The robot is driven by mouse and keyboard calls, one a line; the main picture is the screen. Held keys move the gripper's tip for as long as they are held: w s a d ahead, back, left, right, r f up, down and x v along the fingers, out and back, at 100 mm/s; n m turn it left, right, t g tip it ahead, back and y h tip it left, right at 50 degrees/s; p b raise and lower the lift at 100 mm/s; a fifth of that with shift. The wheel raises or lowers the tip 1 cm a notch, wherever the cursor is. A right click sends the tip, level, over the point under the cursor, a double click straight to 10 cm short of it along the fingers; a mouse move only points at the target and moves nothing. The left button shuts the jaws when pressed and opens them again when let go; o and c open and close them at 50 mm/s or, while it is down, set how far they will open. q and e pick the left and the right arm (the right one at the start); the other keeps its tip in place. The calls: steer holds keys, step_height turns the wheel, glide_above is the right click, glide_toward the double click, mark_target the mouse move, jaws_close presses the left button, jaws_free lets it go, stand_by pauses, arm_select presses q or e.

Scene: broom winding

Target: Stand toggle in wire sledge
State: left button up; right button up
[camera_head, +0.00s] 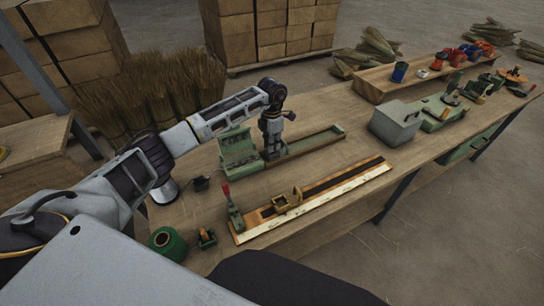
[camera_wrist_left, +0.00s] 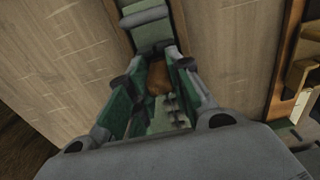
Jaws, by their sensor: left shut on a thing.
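My left gripper (camera_head: 272,152) points down over the near end of a green fixture with a long trough (camera_head: 312,142). In the left wrist view its fingers (camera_wrist_left: 155,85) are closed around a small rounded brown piece (camera_wrist_left: 158,78), which looks like the toggle; green parts lie beneath and beyond it. In the head view the gripper hides this piece. I cannot tell whether it touches the fixture. I cannot tell for sure which part is the wire sledge; a brass-coloured carriage (camera_head: 289,200) sits on the slotted board nearer me. My right gripper is not in view.
The slotted board with a pale scale (camera_head: 335,192) and a red-handled lever (camera_head: 234,212) lies in front of the fixture. A green spool (camera_head: 168,243) stands at the near left. A grey box (camera_head: 396,123) stands to the right. Bare tabletop (camera_head: 350,128) lies between.

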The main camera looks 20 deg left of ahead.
arm_select(q)
steer(key=shift+f, duration=0.3)
steer(key=o, duration=0.9)
step_height(320, 180, up, 12)
stand_by(0.4)
steer(key=shift+f, duration=0.1)
stand_by(0.9)
